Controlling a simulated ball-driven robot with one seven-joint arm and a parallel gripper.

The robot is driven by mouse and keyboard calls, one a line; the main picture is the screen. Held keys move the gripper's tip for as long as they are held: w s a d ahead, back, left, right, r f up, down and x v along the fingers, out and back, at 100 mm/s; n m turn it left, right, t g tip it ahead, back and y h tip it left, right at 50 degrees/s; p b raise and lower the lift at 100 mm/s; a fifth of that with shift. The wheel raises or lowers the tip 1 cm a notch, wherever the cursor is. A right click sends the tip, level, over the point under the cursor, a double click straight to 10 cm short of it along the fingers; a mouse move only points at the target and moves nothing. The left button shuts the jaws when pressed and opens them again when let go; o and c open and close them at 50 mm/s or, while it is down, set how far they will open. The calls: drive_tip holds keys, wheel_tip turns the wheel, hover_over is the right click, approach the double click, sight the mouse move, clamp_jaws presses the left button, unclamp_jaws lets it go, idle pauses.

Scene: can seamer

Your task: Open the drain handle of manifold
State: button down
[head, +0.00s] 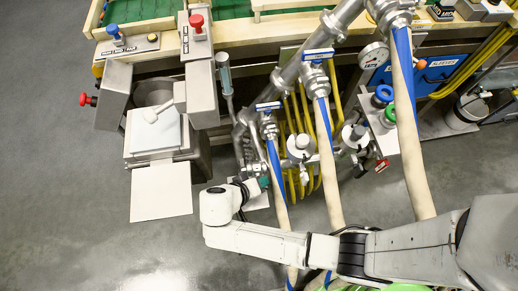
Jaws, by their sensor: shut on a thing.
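The manifold (291,76) is a slanting silver pipe with blue-handled valves and pale hoses, right of centre. Its lower left end comes down towards my gripper (263,183). My white arm reaches in from the right and bends up to this end. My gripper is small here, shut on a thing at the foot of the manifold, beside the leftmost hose. That thing appears to be the drain handle, but it is mostly hidden by the gripper and hose, so its angle cannot be told.
Pale hoses (410,150) hang close to my arm. Left of my gripper stands a metal box with a pale flap (160,191). Red, green and blue knobs (383,95) and a gauge (374,55) are at right. Grey floor (60,200) is clear at left.

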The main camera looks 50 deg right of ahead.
drive_tip(key=c, duration=1.1)
unclamp_jaws()
drive_tip(key=shift+c, duration=0.2)
drive_tip(key=r, duration=0.3)
drive_tip(key=shift+s+r, duration=0.35)
drive_tip(key=shift+r, duration=0.05)
drive_tip(key=o, duration=0.6)
drive_tip(key=s+r, duration=0.4)
drive_tip(key=r, duration=0.1)
drive_tip(key=shift+s+p, duration=0.2)
drive_tip(key=shift+p, duration=0.15)
drive_tip(key=shift+s+d+r, duration=0.1)
drive_tip(key=shift+s+r, duration=0.1)
drive_tip(key=shift+s, duration=0.25)
drive_tip(key=shift+s+d+r, duration=0.1)
drive_tip(key=shift+s+r, duration=0.1)
drive_tip(key=shift+s, duration=0.25)
drive_tip(key=c, duration=0.6)
drive_tip(key=s+r, duration=0.3)
drive_tip(key=s, duration=0.4)
drive_tip(key=shift+a+r+b, duration=0.2)
drive_tip(key=shift+b, duration=0.1)
